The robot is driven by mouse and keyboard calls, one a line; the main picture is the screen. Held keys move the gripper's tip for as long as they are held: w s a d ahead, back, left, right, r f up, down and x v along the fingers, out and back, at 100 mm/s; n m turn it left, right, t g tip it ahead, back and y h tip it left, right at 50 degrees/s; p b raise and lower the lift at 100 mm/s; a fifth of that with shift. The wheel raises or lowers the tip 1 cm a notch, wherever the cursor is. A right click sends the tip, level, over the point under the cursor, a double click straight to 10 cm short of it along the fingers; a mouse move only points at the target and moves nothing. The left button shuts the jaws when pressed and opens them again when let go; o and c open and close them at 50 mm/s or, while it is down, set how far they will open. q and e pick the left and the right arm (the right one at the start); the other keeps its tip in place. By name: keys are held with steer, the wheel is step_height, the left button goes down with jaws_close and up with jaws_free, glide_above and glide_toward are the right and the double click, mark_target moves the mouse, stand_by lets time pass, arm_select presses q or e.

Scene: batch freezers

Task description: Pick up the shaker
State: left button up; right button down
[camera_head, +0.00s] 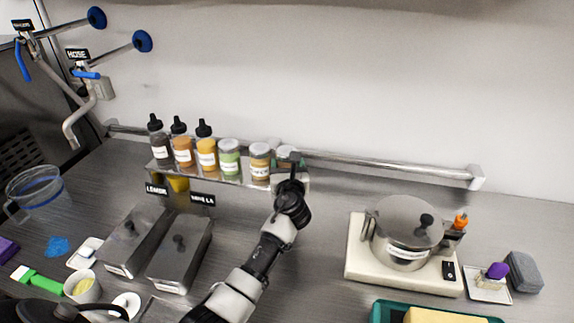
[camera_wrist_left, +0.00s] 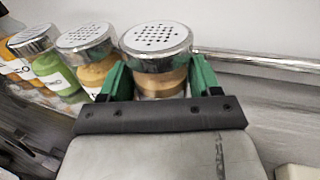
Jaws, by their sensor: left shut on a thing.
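A shaker (camera_head: 287,152) with a perforated metal lid stands at the right end of a row on the raised metal shelf. The left wrist view shows the same shaker (camera_wrist_left: 158,45) close up, with brown contents below its lid. My left gripper (camera_head: 290,172) reaches it from the front and hides most of it in the head view. In the wrist view its green fingers (camera_wrist_left: 160,82) are on either side of the shaker's body, shut on it. I cannot tell whether the shaker is lifted off the shelf. My right gripper is not in view.
Beside it stand a tan shaker (camera_head: 260,162), a green shaker (camera_head: 229,158) and several squeeze bottles (camera_head: 182,146). A metal rail (camera_head: 390,168) runs behind. Lidded metal pans (camera_head: 180,255) sit front left. A pot (camera_head: 405,235) on a cream base stands right.

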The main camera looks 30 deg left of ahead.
mark_target(287, 154)
arm_select(q)
steer(key=shift+r, duration=0.1)
steer(key=shift+r, duration=0.65)
step_height(287, 154, up, 3)
steer(key=shift+f, duration=0.15)
steer(key=d+r, duration=0.2)
steer(key=d, duration=0.2)
steer(key=s+d+r+b, duration=0.1)
steer(key=d+r, duration=0.1)
steer(key=d, duration=0.1)
steer(key=s+d+r, duration=0.1)
steer(key=d+r, duration=0.2)
steer(key=d, duration=0.1)
steer(key=shift+d+b, duration=0.3)
